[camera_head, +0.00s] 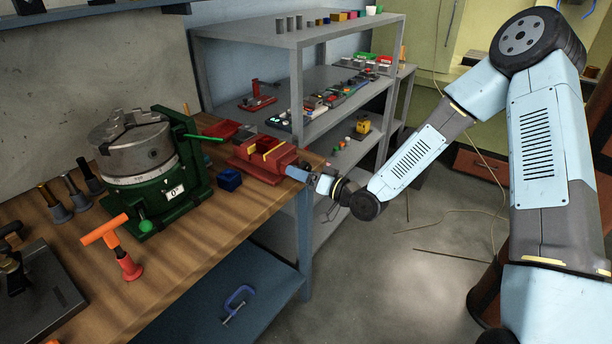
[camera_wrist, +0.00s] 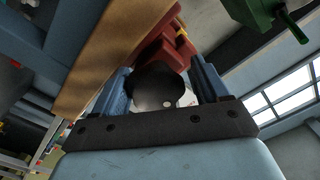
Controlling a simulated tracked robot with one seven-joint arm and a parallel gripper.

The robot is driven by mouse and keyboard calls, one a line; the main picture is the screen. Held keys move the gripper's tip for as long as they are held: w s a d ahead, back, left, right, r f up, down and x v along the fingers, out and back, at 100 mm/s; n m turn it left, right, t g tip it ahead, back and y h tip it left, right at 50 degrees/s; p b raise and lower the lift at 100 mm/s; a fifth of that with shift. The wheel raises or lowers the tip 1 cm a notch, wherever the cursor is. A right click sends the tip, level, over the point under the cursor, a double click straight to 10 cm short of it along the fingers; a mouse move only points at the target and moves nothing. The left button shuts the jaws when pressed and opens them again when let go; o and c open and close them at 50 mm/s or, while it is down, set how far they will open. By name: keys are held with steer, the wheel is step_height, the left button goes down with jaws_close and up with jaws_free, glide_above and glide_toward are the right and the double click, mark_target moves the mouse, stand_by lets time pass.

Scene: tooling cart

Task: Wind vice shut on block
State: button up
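The red vice (camera_head: 262,165) with yellow jaw strips stands at the right end of the wooden bench. In the wrist view its red body (camera_wrist: 170,45) is beyond my fingertips. A dark blue block (camera_head: 230,179) sits on the bench left of the vice, outside the jaws. I cannot make out anything between the jaws. My gripper (camera_head: 294,172) is at the vice's right end, past the bench edge. In the wrist view its blue fingers (camera_wrist: 160,80) stand wide apart, one on each side of a dark round part (camera_wrist: 158,82). I cannot tell whether they press on it.
A green-based rotary chuck (camera_head: 140,160) stands left of the vice, its green handle pointing toward it. An orange-handled tool (camera_head: 115,242) is at the bench front. A grey shelf unit (camera_head: 300,90) with small parts stands behind. Floor to the right is mostly open.

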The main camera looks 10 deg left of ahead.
steer(key=shift+w+d+f, duration=0.1)
steer(key=shift+w+d, duration=0.05)
steer(key=shift+w, duration=0.05)
steer(key=shift+d, duration=0.1)
steer(key=v, duration=1.3)
steer(key=shift+s, duration=0.25)
steer(key=shift+d+f, duration=0.1)
steer(key=shift+d, duration=0.1)
